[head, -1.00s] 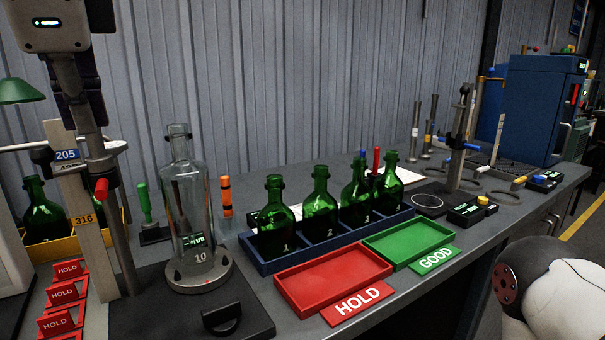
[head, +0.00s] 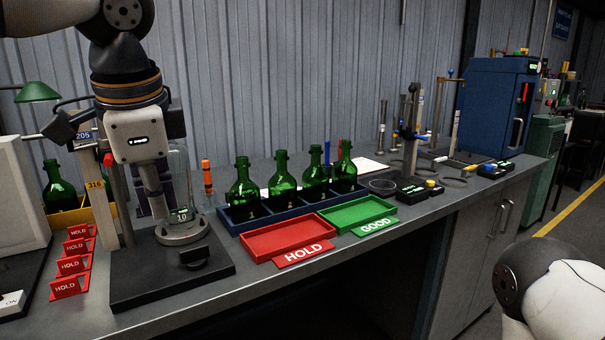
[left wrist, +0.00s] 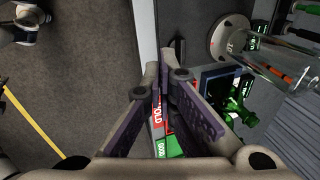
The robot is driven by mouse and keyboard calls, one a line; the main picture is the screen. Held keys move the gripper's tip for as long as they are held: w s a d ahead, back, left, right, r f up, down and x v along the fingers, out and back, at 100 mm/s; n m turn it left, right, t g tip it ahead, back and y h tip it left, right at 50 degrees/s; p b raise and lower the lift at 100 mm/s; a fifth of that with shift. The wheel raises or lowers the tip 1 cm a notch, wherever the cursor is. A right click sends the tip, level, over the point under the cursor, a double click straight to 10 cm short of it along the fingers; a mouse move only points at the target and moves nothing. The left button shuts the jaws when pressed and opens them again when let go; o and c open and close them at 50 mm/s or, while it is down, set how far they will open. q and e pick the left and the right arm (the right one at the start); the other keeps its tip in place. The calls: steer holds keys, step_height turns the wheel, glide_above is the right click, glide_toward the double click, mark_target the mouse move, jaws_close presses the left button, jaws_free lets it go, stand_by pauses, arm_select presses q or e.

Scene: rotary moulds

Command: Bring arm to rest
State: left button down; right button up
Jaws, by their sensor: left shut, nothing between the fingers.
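My left arm comes in from the upper left in the head view. Its gripper (head: 152,198) points down in front of the clear bottle and hides much of it. In the left wrist view the fingers (left wrist: 165,68) meet at the tips with nothing between them. The clear bottle (head: 181,165) stands upright on a round base numbered 10; it also shows in the left wrist view (left wrist: 268,60). I cannot tell the gap between gripper and bottle. My right gripper is out of view.
Several green bottles (head: 314,172) stand in a blue rack behind a red HOLD tray (head: 285,239) and a green GOOD tray (head: 355,214). A blue cabinet (head: 490,105) stands at the far right. Open floor lies before the bench.

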arm_select(q)
steer(key=d+f+g+h, duration=0.2)
steer(key=d+f+g, duration=0.15)
steer(key=f, duration=1.25)
steer(key=s+d+f+n+g+h, duration=0.1)
steer(key=s+d+f+n, duration=0.1)
steer(key=s+f, duration=0.4)
steer(key=s+d+f+n+g+h, duration=0.1)
steer(key=s+d+f+n, duration=0.15)
steer(key=f, duration=0.55)
steer(key=s+a+f+n, duration=0.3)
steer(key=s+f, duration=0.4)
steer(key=s, duration=0.1)
steer(key=s+a+f+n, duration=0.3)
steer(key=s+f, duration=0.4)
steer(key=s, duration=0.2)
steer(key=s+a+f+n+y, duration=0.2)
steer(key=s+a, duration=0.4)
steer(key=shift+a+t+y, duration=0.35)
steer(key=shift+a+y, duration=0.05)
steer(key=shift+d, duration=0.1)
